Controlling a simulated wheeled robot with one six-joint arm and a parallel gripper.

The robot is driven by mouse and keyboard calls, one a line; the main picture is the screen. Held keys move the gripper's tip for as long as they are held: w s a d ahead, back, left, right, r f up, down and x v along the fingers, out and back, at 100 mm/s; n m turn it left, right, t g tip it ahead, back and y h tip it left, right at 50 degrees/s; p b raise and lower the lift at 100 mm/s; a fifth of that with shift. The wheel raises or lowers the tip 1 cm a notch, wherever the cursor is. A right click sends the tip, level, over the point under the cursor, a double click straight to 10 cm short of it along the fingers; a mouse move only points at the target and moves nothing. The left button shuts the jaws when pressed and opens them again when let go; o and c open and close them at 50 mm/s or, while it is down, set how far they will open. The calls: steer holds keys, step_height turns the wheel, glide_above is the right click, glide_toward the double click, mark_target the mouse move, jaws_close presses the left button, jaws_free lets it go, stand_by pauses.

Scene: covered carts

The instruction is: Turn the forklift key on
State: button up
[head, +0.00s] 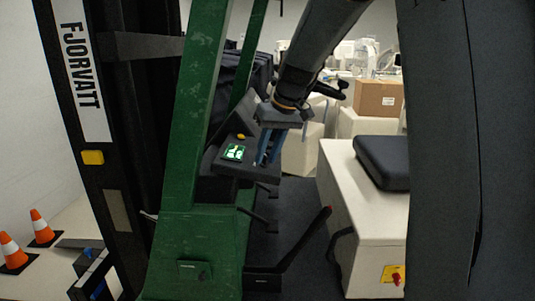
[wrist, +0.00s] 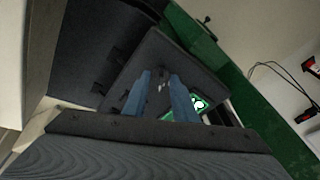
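The forklift's dark dashboard (head: 250,163) carries a lit green and white display (head: 233,152) and a yellow button (head: 241,136). My gripper (head: 266,158) is over the right part of this dashboard, pointing down. In the wrist view, its two blue fingers (wrist: 161,82) stand apart, with the dashboard (wrist: 185,58) beyond them. A small greyish thing, probably the key (wrist: 160,84), shows in the gap between the fingertips. I cannot tell whether either finger touches it. The display (wrist: 198,103) is partly hidden behind the right finger. In the head view the key is hidden.
A green forklift post (head: 200,130) rises left of the dashboard. A pale seat base (head: 345,210) with a black cushion (head: 383,160) and a red knob on yellow (head: 397,274) stands right. A black lever (head: 303,240) rises below. Orange cones (head: 41,227) stand at far left.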

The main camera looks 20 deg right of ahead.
steer(key=b+v, duration=0.2)
steer(key=v, duration=0.5)
steer(key=shift+r, duration=0.4)
steer(key=shift+d, duration=0.1)
